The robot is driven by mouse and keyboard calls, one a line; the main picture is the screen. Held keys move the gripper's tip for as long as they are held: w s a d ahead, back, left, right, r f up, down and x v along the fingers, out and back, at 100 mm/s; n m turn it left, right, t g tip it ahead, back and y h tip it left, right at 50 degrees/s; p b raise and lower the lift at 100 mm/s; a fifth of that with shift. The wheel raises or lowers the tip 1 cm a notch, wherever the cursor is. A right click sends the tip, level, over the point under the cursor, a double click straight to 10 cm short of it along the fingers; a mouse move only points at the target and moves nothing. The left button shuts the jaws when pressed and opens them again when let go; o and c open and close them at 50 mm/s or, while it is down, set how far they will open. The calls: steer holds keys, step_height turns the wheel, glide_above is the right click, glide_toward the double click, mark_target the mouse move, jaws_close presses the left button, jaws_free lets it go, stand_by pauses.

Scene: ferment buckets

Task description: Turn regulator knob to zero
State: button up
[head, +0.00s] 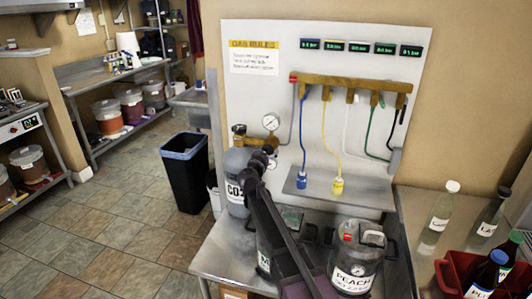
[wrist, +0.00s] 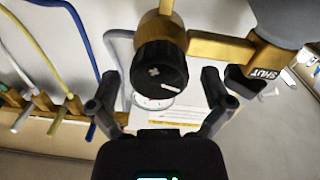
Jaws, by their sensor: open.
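The regulator knob (wrist: 160,70) is round, black and ridged in the wrist view, with a white cross on its face and a white pointer mark toward the lower right. My gripper (wrist: 160,88) is open, one finger on each side of the knob with visible gaps; I cannot tell how deep the knob sits between them. The brass regulator (head: 250,140) with its round gauge (head: 271,122) sits above the grey CO2 cylinder (head: 236,163). In the head view my gripper (head: 264,155) is just below the regulator and hides the knob.
A brass manifold (head: 345,83) with coloured hoses crosses the white panel (head: 250,100). A valve marked SHUT (wrist: 264,72) is right of the knob. A keg labelled PEACH (head: 353,252) stands on the metal bench (head: 222,255). A red crate (head: 455,270) holds bottles.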

steer(key=c, duration=1.1)
steer(key=shift+c, duration=0.2)
steer(key=shift+n, duration=0.4)
steer(key=n, duration=0.4)
steer(key=shift+w, duration=0.1)
steer(key=n, duration=0.5)
steer(key=shift+n+b, duration=0.3)
steer(key=shift+n, duration=0.1)
steer(key=n, duration=0.5)
steer(key=shift+a+f+n, duration=0.1)
steer(key=shift+n, duration=0.3)
steer(key=n, duration=0.5)
steer(key=shift+t+y, duration=0.3)
steer(key=shift+y, duration=0.1)
steer(key=shift+n, duration=0.3)
